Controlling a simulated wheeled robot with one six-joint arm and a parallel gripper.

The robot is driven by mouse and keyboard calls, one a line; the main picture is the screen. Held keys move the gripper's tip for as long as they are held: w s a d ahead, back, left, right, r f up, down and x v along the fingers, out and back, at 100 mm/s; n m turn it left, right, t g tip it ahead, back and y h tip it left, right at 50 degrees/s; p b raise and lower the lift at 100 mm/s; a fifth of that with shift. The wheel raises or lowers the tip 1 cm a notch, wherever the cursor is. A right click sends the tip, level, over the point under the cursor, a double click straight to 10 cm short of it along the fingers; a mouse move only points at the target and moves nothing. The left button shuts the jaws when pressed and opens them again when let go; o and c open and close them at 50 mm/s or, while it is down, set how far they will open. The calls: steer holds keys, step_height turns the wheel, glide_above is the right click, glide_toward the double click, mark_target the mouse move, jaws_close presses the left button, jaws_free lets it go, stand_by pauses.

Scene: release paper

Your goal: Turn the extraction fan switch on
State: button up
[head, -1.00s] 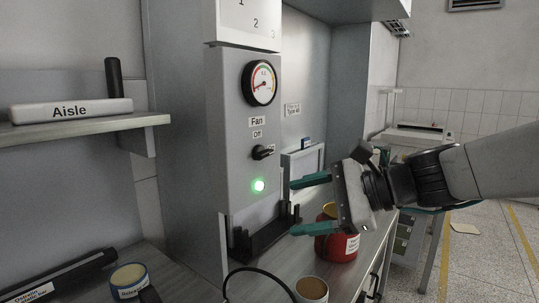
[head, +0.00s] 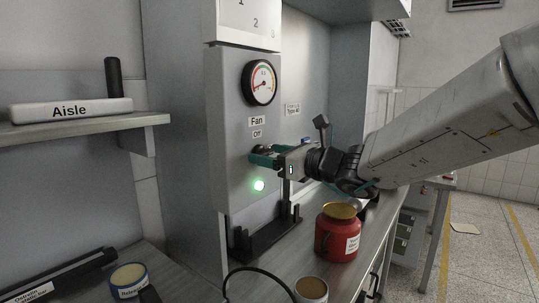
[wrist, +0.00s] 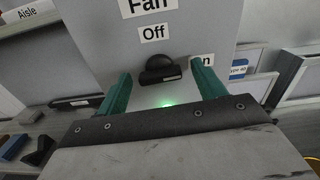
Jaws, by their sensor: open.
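The fan switch is a black rotary knob (wrist: 160,69) on a grey panel (head: 228,125), below the "Fan" and "Off" labels. In the wrist view its grip bar lies roughly sideways, and a partly covered label ending in "n" is to its right. A green lamp (head: 258,185) below the switch is lit. My gripper (head: 262,156) is at the panel with its green fingers open. In the wrist view the fingers stand left and right of the knob. Whether they touch it I cannot tell. In the head view the gripper mostly hides the knob.
A round gauge (head: 259,83) sits above the switch. A black holder (head: 265,235) stands below it on the bench. A red jar (head: 338,234) and a brown-topped pot (head: 311,289) stand to the right. A shelf (head: 80,127) holds an "Aisle" sign at left.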

steer(key=shift+w+a, duration=0.1)
steer(key=shift+a, duration=0.1)
steer(key=c, duration=1)
steer(key=shift+m, duration=0.5)
steer(key=o, duration=1)
steer(key=shift+d, duration=0.1)
